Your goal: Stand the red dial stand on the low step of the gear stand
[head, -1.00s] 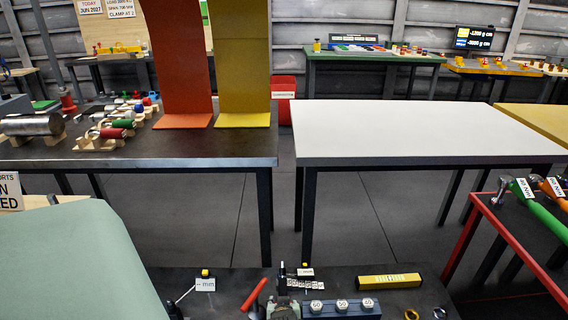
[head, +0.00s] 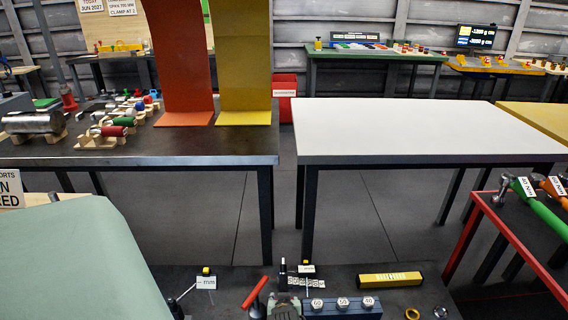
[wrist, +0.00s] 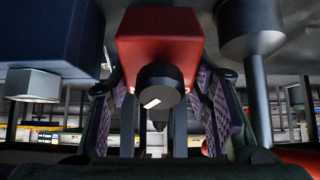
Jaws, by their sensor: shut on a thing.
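A blue block with white-topped knobs (head: 342,309) is on the low dark bench; a blue body (wrist: 50,35) is close on the wrist view's left. A red handle (head: 255,292) and a yellow bar (head: 390,280) are also there. The white table (head: 420,125) is bare.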

